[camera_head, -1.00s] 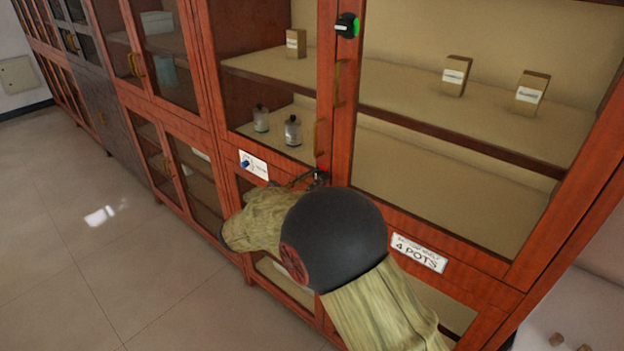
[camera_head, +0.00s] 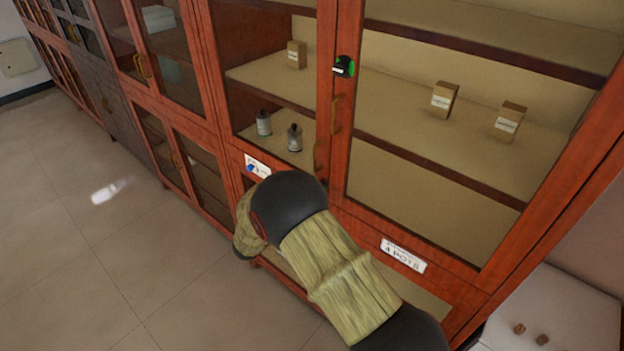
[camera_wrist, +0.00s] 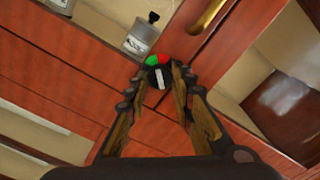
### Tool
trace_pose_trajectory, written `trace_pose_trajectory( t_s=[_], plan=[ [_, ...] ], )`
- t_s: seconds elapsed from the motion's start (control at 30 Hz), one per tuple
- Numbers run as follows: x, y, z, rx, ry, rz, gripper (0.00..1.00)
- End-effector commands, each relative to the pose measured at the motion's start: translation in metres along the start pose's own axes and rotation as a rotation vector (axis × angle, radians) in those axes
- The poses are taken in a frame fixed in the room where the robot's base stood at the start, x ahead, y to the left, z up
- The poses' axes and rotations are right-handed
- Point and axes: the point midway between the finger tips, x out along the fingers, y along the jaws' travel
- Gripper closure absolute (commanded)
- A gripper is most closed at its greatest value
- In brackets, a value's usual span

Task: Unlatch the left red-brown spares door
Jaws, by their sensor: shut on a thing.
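A black round latch knob (camera_wrist: 158,62) with a red and green face and a white bar shows in the wrist view, low on the red-brown door frame. My gripper (camera_wrist: 159,74) has its two fingertips at the sides of this knob and is shut on it. In the head view my arm hides the gripper and this knob. The left red-brown door (camera_head: 326,110) looks closed, with bottles behind its glass. A brass handle (camera_wrist: 205,28) is to the right of the knob in the wrist view, and shows in the head view (camera_head: 317,157).
Another black knob (camera_head: 343,66) with a green mark sits higher between the doors. The right glass door (camera_head: 440,195) has small boxes behind it. A sign (camera_head: 403,255) is on the rail below. The floor (camera_head: 90,240) at left is clear.

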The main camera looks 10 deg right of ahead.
Motion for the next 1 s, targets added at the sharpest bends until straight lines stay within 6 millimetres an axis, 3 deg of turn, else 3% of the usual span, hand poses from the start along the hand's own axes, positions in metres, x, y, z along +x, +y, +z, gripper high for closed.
trace_pose_trajectory(
  t_s=[0.6,1.0],
  plan=[
    [-0.0001,-0.0015,0.0027,-0.560,0.000,0.000,1.00],
    [-0.0001,0.0001,0.0015,-0.762,-0.001,0.001,1.00]
  ],
)
